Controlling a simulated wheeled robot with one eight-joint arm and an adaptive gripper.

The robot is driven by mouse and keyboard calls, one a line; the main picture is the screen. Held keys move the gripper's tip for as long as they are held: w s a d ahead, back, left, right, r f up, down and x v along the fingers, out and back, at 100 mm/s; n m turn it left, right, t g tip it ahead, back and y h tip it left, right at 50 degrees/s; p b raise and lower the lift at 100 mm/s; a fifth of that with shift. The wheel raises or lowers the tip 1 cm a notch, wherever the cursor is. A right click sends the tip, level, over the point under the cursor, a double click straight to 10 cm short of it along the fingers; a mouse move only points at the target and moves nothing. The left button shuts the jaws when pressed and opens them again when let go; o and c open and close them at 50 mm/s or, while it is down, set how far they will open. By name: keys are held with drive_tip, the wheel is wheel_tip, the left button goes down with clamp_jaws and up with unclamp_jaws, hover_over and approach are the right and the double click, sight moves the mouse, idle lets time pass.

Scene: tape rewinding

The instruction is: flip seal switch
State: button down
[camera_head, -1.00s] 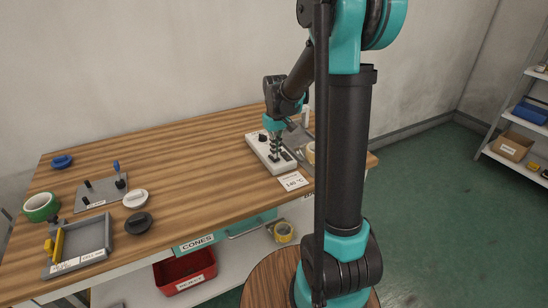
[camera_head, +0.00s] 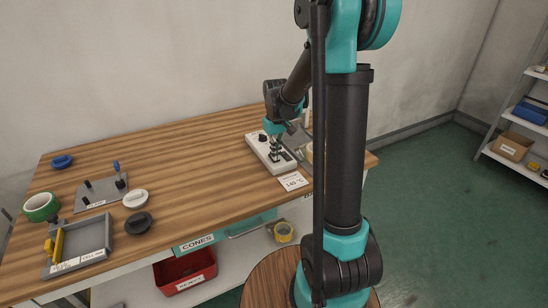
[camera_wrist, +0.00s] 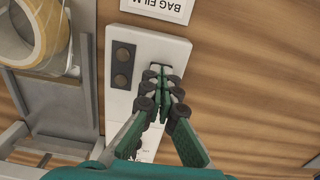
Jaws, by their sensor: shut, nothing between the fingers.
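The white switch box (camera_head: 257,146) lies near the right end of the wooden table, with a dark knob (camera_head: 263,137) at its far end. In the wrist view the box (camera_wrist: 122,100) shows two dark round parts on a plate (camera_wrist: 123,65). My gripper (camera_head: 275,158) is over the box, pointing down; in the wrist view its fingertips (camera_wrist: 161,72) are together with nothing between them. They are at a small dark part of the box, which they mostly hide. I cannot tell whether they touch it or which way the switch is set.
A tape roll (camera_wrist: 28,30) and grey metal fixture (camera_wrist: 60,95) stand close beside the box. The table's middle is clear.

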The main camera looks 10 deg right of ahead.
drive_tip(key=shift+r, duration=3.5)
drive_tip(key=s+d+f+m+t, duration=0.1)
drive_tip(key=s+f, duration=0.3)
drive_tip(key=s, duration=0.7)
drive_tip(key=s+d+f+m+t, duration=0.2)
drive_tip(key=s+f, duration=0.3)
drive_tip(key=s, duration=0.6)
drive_tip(key=shift+d+f+m+t, duration=0.2)
drive_tip(key=shift+d+m+t, duration=0.1)
drive_tip(key=shift+d+t, duration=0.3)
